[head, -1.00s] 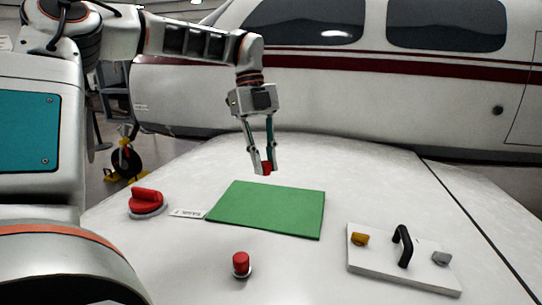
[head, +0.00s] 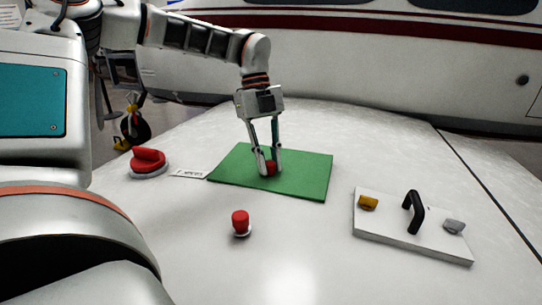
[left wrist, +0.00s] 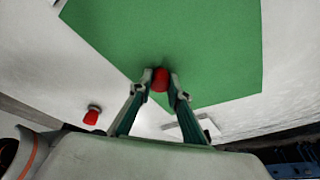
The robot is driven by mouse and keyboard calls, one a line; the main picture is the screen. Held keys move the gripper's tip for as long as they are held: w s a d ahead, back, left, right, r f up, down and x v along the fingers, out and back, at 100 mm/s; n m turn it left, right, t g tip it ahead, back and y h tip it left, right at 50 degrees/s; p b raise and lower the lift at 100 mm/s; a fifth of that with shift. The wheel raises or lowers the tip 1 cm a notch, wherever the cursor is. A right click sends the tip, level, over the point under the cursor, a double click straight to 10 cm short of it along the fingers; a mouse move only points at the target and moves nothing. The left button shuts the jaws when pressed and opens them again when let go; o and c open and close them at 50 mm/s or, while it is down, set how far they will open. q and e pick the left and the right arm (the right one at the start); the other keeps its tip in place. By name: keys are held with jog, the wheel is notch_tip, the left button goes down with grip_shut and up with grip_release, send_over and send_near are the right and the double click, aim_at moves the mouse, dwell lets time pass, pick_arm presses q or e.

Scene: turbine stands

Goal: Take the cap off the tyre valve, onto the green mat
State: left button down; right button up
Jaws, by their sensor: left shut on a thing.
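My left gripper (head: 268,170) is shut on a small red cap (head: 271,167). The cap is over the left-middle part of the green mat (head: 305,180), at or just above its surface; I cannot tell if it touches. In the left wrist view the cap (left wrist: 160,80) sits between the two fingertips (left wrist: 160,84), with the mat (left wrist: 215,50) behind it. A second red cylinder (head: 240,222) on a small pale base stands in front of the mat. No bare valve stem is clearly visible. My right gripper is not in view.
A larger red knob (head: 148,160) on a round base stands left of the mat, with a small white label (head: 188,174) between them. A white plate (head: 400,240) at right carries a black handle (head: 414,212), a yellow piece (head: 368,202) and a grey piece (head: 454,226).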

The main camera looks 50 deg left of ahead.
pick_arm(q)
jog(key=c, duration=1.9)
grip_release()
jog(key=shift+o, duration=0.4)
